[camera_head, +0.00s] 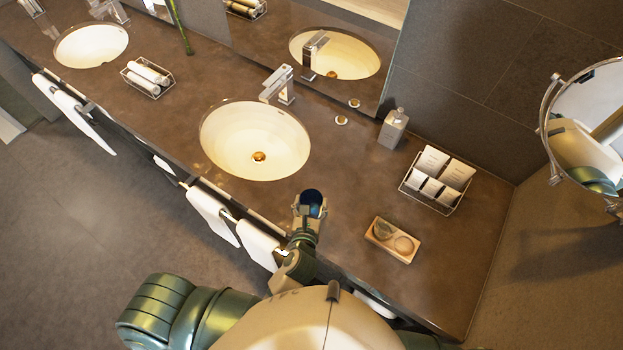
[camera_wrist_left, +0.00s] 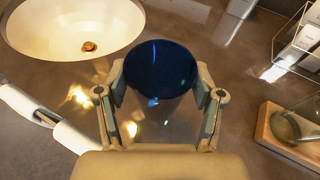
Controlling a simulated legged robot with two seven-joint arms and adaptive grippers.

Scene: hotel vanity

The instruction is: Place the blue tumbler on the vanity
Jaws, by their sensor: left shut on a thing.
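The blue tumbler (camera_head: 312,198) is a dark blue glass cup, held upright over the front part of the vanity counter (camera_head: 345,175), to the front right of the nearer sink. My left gripper (camera_head: 309,208) is shut on it. In the left wrist view the tumbler (camera_wrist_left: 160,72) sits between the two fingers of my left gripper (camera_wrist_left: 158,95), which touch its sides. Its base is hidden, so I cannot tell if it touches the counter. My right gripper does not show.
The nearer sink (camera_head: 240,160) and faucet (camera_head: 282,85) are left of the tumbler. A wooden tray (camera_head: 379,253), a wire rack of packets (camera_head: 450,205) and a soap dispenser (camera_head: 393,130) stand to the right. White towels (camera_head: 212,214) hang along the front edge. Bare counter lies between sink and tray.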

